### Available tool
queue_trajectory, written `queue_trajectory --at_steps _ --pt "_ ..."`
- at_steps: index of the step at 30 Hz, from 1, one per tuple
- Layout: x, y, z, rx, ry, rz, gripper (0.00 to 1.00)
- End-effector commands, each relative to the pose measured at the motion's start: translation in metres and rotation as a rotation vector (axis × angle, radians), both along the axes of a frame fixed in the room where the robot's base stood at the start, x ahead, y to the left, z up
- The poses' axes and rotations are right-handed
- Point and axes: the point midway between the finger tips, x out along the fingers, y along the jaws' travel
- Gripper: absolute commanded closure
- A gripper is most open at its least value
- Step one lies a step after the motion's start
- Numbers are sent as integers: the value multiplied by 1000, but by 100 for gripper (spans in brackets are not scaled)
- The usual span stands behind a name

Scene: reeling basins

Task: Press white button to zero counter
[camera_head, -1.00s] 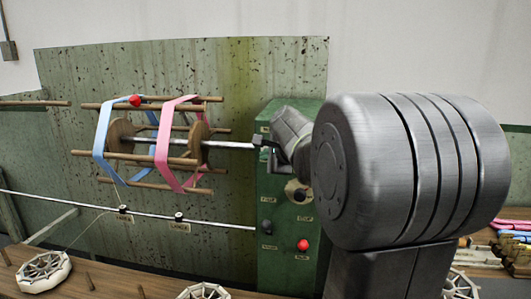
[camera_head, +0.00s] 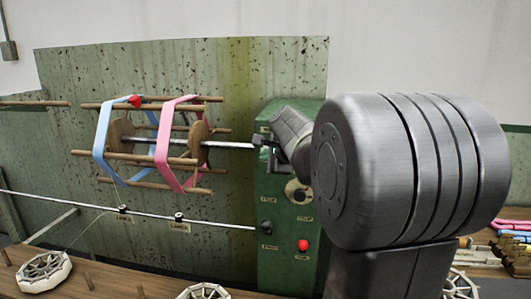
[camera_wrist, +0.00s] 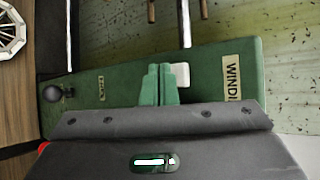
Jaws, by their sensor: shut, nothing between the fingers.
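The white button (camera_wrist: 182,75) shows in the wrist view as a small pale block on the green control box (camera_wrist: 215,85), left of a label reading "WINDI…". My gripper (camera_wrist: 158,70) is shut and empty, its green fingers close together just left of the button. I cannot tell whether they touch it. In the head view my gripper (camera_head: 271,150) is at the upper front of the green control box (camera_head: 285,220). The white button is not visible there, and my arm covers the box's right side. The counter's reading is not visible.
A reel (camera_head: 160,150) with blue and pink bands sits left of the box on a metal shaft. A red button (camera_head: 303,245) and a dark knob (camera_head: 267,234) are lower on the box. White spoked wheels (camera_head: 45,272) lie on the wooden bench.

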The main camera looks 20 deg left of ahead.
Motion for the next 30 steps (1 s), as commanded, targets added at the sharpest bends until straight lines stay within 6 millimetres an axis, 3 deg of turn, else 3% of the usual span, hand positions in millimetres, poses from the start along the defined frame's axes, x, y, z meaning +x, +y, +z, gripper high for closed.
queue_trajectory --at_steps 30 --pt "8 2 0 0 0 0 100"
